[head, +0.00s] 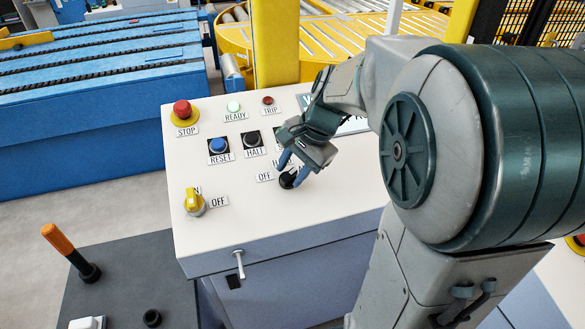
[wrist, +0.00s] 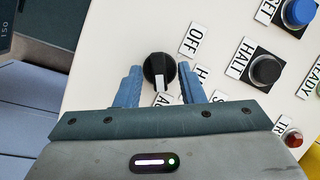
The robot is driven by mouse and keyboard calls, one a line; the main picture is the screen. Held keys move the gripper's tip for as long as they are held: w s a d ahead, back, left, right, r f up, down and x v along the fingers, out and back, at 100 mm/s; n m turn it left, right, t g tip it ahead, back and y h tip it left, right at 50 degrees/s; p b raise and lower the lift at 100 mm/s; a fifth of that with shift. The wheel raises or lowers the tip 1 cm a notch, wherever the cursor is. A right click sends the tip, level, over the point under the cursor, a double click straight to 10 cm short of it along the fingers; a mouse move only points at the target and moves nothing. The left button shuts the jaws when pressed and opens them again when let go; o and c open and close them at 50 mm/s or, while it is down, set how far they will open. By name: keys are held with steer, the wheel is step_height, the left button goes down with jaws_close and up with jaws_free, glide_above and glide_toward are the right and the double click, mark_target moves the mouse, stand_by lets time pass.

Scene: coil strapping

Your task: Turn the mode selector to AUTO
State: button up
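The mode selector is a black round knob (wrist: 158,68) on the white panel. In the wrist view a small pale mark shows at its lower edge, on the side of a label starting with "A". The OFF label (wrist: 195,40) is to its upper right, and a label starting with "H" is partly hidden by a finger. My gripper (wrist: 161,84) is open, with one blue finger on each side of the knob. I cannot tell whether either finger touches it. In the head view my gripper (head: 291,168) reaches down over the knob (head: 287,180).
Close by on the panel are the HALT button (head: 251,139), blue RESET button (head: 218,145), red STOP button (head: 182,110) and yellow switch (head: 194,201). READY (head: 233,107) and TRIP (head: 267,100) lamps are behind. My arm hides the panel's right part.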

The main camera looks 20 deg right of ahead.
steer(key=v, duration=1.3)
steer(key=shift+r, duration=0.35)
steer(key=shift+d, duration=0.15)
steer(key=s+a+f+n+t+h, duration=0.1)
steer(key=s+a+f+n+h, duration=0.2)
steer(key=s+f+n, duration=0.8)
step_height(320, 180, down, 3)
steer(key=shift+s+a+r+n+h, duration=0.1)
steer(key=shift+s+a+n+h, duration=0.3)
steer(key=shift+a, duration=0.7)
steer(key=shift+s, duration=0.1)
